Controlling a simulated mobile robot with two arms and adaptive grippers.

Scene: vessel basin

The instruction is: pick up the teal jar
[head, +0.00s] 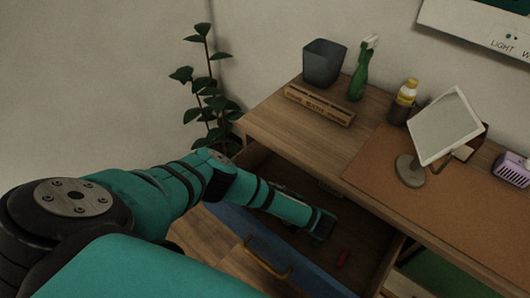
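I cannot make out a teal jar in the head view. My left arm, itself teal with black bands, reaches from the left into an open drawer with a blue front (318,279). The far end of the arm, where my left gripper (322,226) is, sits low inside the drawer. Its fingers are too dark and small to tell whether they are open or hold anything. The arm hides part of the drawer's inside. My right gripper is not in view.
The wooden desk (270,125) above holds a dark bin (323,64), a green spray bottle (358,82), a wooden block (318,105), a yellow-labelled bottle (405,93), a tilted panel on a stand (445,128) and a purple item (512,170).

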